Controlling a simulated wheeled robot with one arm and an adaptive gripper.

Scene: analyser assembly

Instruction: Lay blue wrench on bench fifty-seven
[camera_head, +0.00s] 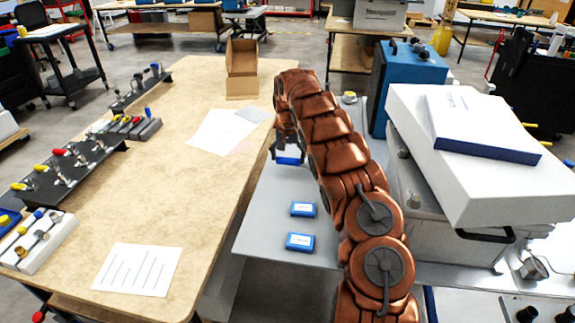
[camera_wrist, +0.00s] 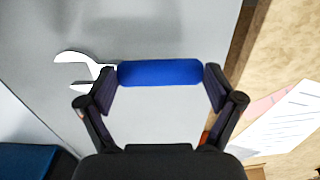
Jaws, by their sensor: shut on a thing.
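The blue wrench shows in the wrist view, with its blue handle (camera_wrist: 160,73) between my two fingers and its silver open jaw (camera_wrist: 78,70) pointing left. My gripper (camera_wrist: 160,82) is shut on the handle along its length. In the head view my gripper (camera_head: 288,150) hangs over the grey table (camera_head: 265,215), near its left edge, with a bit of the blue handle (camera_head: 288,160) showing. I cannot tell whether the wrench touches the table. No bench number is readable, so I cannot tell which surface is bench fifty-seven.
The wooden bench (camera_head: 185,210) on the left has a clear middle, with papers (camera_head: 138,269), an open cardboard box (camera_head: 242,68) and tool racks (camera_head: 70,165). Blue boxes (camera_head: 300,242) lie on the grey table. A blue case (camera_head: 405,80) and a white machine (camera_head: 480,170) stand right.

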